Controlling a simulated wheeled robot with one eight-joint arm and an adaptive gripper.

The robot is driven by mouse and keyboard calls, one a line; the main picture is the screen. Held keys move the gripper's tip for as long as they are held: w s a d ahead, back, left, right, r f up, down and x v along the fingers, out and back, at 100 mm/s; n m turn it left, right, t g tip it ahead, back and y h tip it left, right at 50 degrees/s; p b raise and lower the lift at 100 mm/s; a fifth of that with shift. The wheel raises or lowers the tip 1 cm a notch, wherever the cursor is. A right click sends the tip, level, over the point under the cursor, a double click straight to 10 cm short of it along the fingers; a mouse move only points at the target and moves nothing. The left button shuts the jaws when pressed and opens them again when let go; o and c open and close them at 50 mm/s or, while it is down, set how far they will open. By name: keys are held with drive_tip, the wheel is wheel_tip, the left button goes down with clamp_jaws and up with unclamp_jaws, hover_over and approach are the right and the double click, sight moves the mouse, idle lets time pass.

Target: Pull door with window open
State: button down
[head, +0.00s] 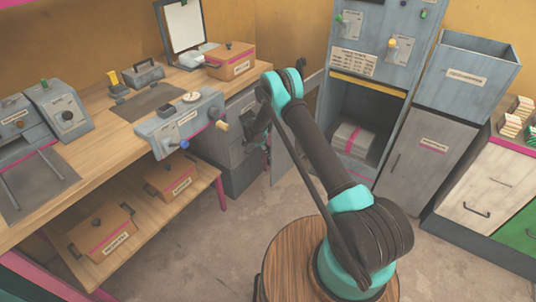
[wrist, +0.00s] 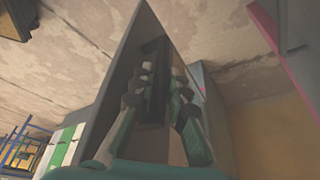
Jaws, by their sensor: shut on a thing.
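The door with window (head: 284,162) is a grey panel hinged on the tall grey cabinet. It stands swung out to the left of the cabinet's lower compartment, which is open to view. My arm covers much of the door, and its window is hard to make out. In the wrist view the door is a grey panel (wrist: 141,45) with a dark upright handle (wrist: 157,85). My gripper (wrist: 162,72) has its fingers on either side of this handle and is shut on it.
A paper stack with a pink band (head: 353,139) lies in the compartment. A wooden workbench (head: 100,145) with devices and boxes stands left, close to the door's left side. A grey cupboard (head: 425,150) stands right. Some floor (head: 215,245) is clear in front.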

drive_tip(key=shift+s+a, duration=0.1)
drive_tip(key=shift+a, duration=0.05)
drive_tip(key=c, duration=1.6)
unclamp_jaws()
drive_tip(key=shift+r, duration=0.1)
drive_tip(key=v, duration=1.1)
drive_tip(key=shift+r, duration=0.35)
